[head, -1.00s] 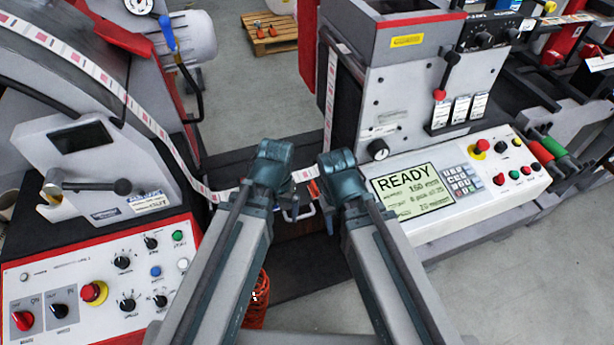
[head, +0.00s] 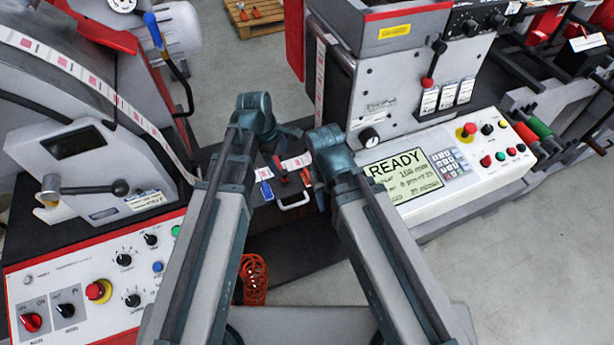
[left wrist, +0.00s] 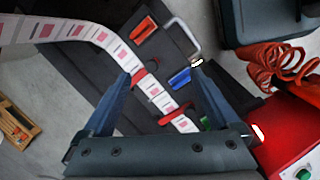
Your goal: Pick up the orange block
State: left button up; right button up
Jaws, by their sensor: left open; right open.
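The orange block (left wrist: 144,30) lies on the dark bed between the white label strip (left wrist: 110,45) and a metal handle (left wrist: 187,42) in the left wrist view. In the head view it is a small orange patch (head: 306,178) partly hidden beside my right gripper (head: 318,175). My left gripper (left wrist: 160,75) is open and empty. Its fingers reach over the bed, with the strip and a blue block (left wrist: 180,78) showing near them; the orange block is beyond the fingertips. My right gripper is open, its fingers mostly hidden from the head camera.
A red coiled hose (head: 254,280) hangs in front. Control panels (head: 95,280) and the READY display (head: 405,175) flank the bed.

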pick_arm(q)
jog(key=shift+w+d+r+n+h, duration=0.15)
jog(key=shift+w+d+n, duration=0.35)
jog(key=shift+d+n, duration=0.5)
jog(key=shift+w+d+n+h, duration=0.2)
jog(key=shift+w+d+n, duration=0.35)
jog(key=shift+n, duration=0.85)
jog(key=shift+w+d+r+n+h, duration=0.15)
jog(key=shift+w+d+n, duration=0.25)
jog(key=shift+d+n, duration=0.65)
jog(key=shift+a+f, duration=0.15)
jog(key=b, duration=0.8)
send_over(306, 174)
notch_tip(306, 174, down, 8)
jog(key=shift+s+f, duration=0.1)
jog(key=shift+s, duration=0.05)
jog(key=shift+a, duration=0.1)
notch_tip(306, 174, down, 5)
jog(key=b, duration=0.5)
jog(key=shift+a, duration=0.1)
jog(key=shift+w+d+f+b, duration=0.2)
jog(key=shift+w+b, duration=0.05)
jog(key=shift+b, duration=0.15)
jog(key=shift+r, duration=0.1)
